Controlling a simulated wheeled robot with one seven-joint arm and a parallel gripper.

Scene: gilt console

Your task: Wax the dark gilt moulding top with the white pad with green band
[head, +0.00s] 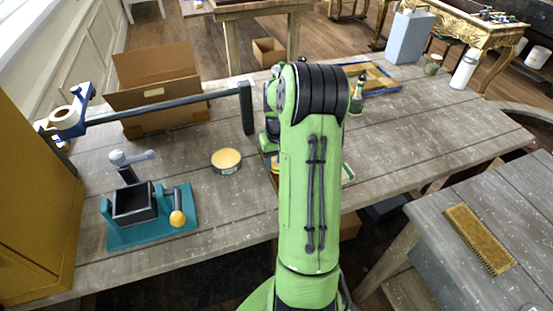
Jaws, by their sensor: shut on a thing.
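My green arm fills the middle of the head view and hides my gripper and whatever it holds. A small white and green edge (348,175) shows just right of the arm; I cannot tell whether it belongs to the pad with the green band. A bit of yellow shows at the arm's left side, mostly covered. An open round tin (227,161) with pale yellow content, like wax, stands on the grey plank table (240,208), left of the arm. The dark gilt moulding cannot be made out; the arm may cover it.
A teal-based vise-like device (150,232) stands front left. An open cardboard box (158,85) is behind a dark horizontal bar (165,108). A brush (478,238) lies on the right table.

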